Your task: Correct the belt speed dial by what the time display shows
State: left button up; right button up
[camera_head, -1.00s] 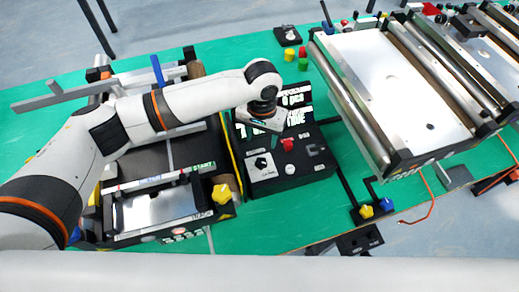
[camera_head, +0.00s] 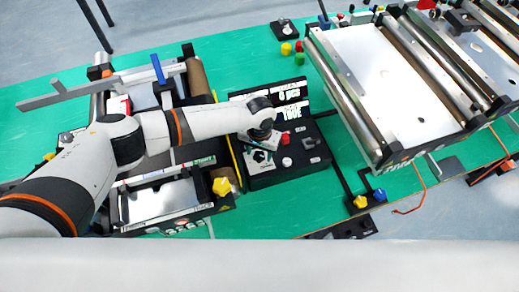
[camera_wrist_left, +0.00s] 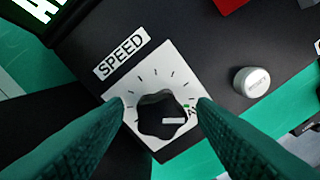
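The belt speed dial (camera_wrist_left: 162,116) is a black lobed knob with a white pointer line on a white plate with tick marks, beside a "SPEED" label (camera_wrist_left: 121,54). In the left wrist view my left gripper (camera_wrist_left: 160,112) is open, with one green finger on each side of the dial and small gaps showing. In the head view the left arm reaches over the black control box (camera_head: 290,173), and the gripper (camera_head: 262,150) is mostly hidden by the wrist. The time display (camera_head: 289,100) shows white text on black, too small to read surely. My right gripper is not in view.
A red button (camera_head: 286,162) sits on the box near the dial. A silver round button (camera_wrist_left: 252,81) lies right of it in the wrist view. One conveyor (camera_head: 165,205) stands left, a larger one (camera_head: 385,85) right. Green table (camera_head: 290,220) is clear in front.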

pick_arm(q)
jog(key=c, duration=0.8)
jog(key=shift+s+r+n+p, duration=0.1)
jog(key=shift+r+n+p, duration=0.1)
jog(key=shift+n+p, duration=0.55)
jog(key=shift+c, duration=0.2)
jog(key=shift+n+p, duration=0.65)
jog(key=shift+p, duration=0.15)
jog(key=shift+f+n, duration=0.1)
jog(key=shift+n, duration=0.3)
jog(key=o, duration=1)
jog(key=shift+c, duration=0.2)
